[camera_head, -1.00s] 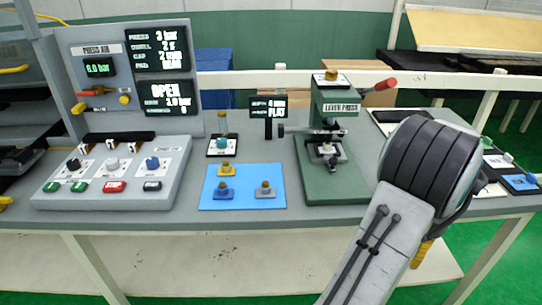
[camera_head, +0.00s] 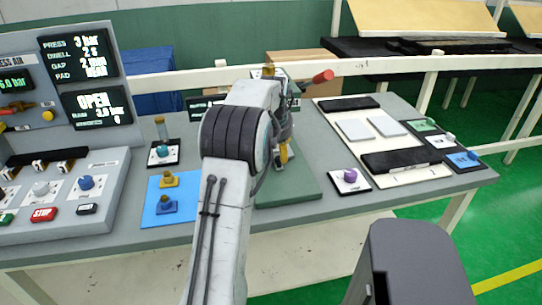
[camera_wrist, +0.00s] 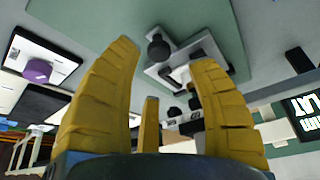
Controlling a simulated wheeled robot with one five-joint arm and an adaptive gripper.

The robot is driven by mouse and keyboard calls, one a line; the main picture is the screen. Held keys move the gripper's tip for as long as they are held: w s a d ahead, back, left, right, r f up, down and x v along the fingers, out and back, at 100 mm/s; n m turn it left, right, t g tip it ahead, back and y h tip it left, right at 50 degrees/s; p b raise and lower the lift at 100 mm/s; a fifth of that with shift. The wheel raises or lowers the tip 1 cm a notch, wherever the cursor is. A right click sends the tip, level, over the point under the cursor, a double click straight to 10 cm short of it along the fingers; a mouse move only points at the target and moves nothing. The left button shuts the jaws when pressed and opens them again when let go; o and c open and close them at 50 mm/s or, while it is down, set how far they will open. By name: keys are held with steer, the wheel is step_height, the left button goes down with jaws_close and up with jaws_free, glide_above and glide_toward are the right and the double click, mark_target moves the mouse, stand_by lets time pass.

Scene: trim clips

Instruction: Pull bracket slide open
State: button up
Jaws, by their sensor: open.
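The green lever press (camera_head: 290,188) stands at the middle of the bench, mostly hidden behind my arm in the head view. Its red-tipped lever (camera_head: 322,77) sticks out to the right. In the wrist view, a metal slide plate (camera_wrist: 197,48) with a dark round knob (camera_wrist: 158,48) lies on the green press base (camera_wrist: 95,18); this looks like the bracket slide. My gripper (camera_wrist: 166,62) is open, its yellow fingers spread on either side in front of the knob. No contact with the knob is visible. In the head view the gripper (camera_head: 284,155) is largely covered by my wrist.
A control box (camera_head: 70,195) with knobs and buttons stands left, beside a blue mat (camera_head: 178,203) with small pieces. A purple knob (camera_head: 350,176) and a white board (camera_head: 405,176) with pads lie right of the press. A display sign (camera_wrist: 306,108) is at the right in the wrist view.

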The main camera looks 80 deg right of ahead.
mark_target(279, 158)
steer(key=shift+p+x, duration=0.5)
steer(key=shift+x, duration=2.2)
steer(key=shift+r, duration=0.1)
jaws_close()
